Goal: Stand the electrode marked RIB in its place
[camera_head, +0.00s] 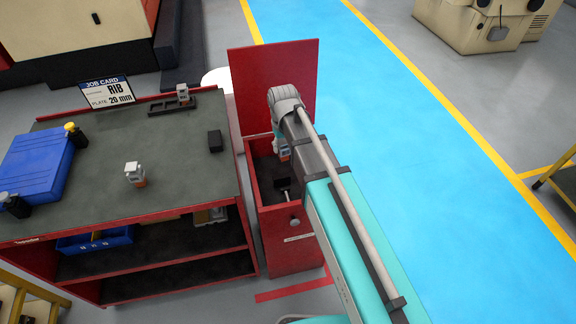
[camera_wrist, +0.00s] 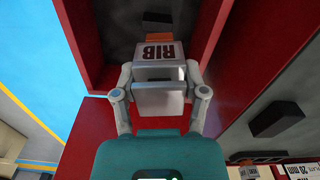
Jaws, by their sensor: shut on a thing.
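The electrode marked RIB (camera_wrist: 157,53) is a grey block with black letters and an orange copper part at its far end. My gripper (camera_wrist: 159,74) is shut on it, one finger on each side. In the head view the electrode (camera_head: 284,153) shows small, over the open red cabinet, partly hidden by my arm. The cabinet (camera_head: 254,187) has a dark inside; I cannot tell how deep the electrode is in it. A dark holder (camera_head: 160,106) lies at the back of the bench. The job card (camera_head: 107,92) reads RIB, plate 20 mm.
Another electrode (camera_head: 134,174) stands on the bench (camera_head: 95,190), and one (camera_head: 183,93) stands at the holder. A black block (camera_head: 215,141) lies near the bench's right edge. A blue case (camera_head: 36,164) is at left. The raised red panel (camera_head: 275,80) stands behind the cabinet.

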